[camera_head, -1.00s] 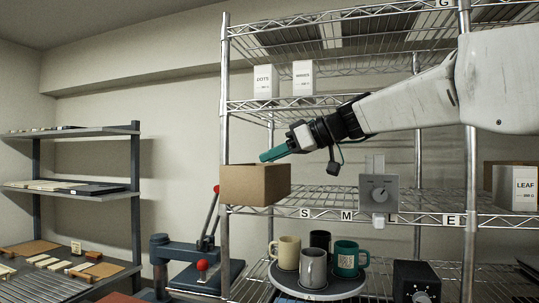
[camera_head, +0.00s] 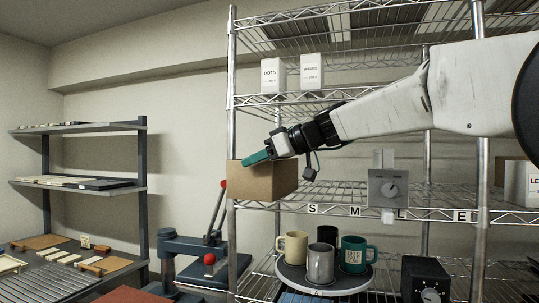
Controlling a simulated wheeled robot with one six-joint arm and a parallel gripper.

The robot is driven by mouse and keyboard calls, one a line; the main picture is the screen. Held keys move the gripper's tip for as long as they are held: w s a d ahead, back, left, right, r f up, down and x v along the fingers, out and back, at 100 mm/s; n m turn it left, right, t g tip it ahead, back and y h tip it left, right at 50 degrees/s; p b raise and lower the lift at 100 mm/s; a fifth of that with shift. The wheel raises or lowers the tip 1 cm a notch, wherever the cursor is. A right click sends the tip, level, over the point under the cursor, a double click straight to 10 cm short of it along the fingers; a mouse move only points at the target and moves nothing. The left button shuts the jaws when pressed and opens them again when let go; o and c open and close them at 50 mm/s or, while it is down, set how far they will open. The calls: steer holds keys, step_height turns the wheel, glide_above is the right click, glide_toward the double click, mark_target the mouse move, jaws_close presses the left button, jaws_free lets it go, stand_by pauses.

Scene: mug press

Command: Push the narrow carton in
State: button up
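A brown carton (camera_head: 268,182) sits at the left end of the middle wire shelf, by the left front post, its left side level with or slightly past the post. It is the carton nearest my gripper; I cannot tell its depth. My gripper (camera_head: 246,162) has teal fingers pointing left and slightly down, over the carton's upper left edge. The fingers show as one bar with no gap, so they look shut and hold nothing. I cannot tell whether they touch the carton. Another brown carton (camera_head: 499,170) stands at the right, partly hidden behind a white box.
White boxes (camera_head: 273,76) stand on the shelf above. Several mugs (camera_head: 320,262) stand on a round tray below. A blue lever press (camera_head: 185,250) is at lower left.

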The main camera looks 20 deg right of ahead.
steer(key=shift+w+a+f, duration=0.15)
steer(key=shift+w+a, duration=0.05)
steer(key=shift+a, duration=0.05)
steer(key=shift+c, duration=0.3)
jaws_close()
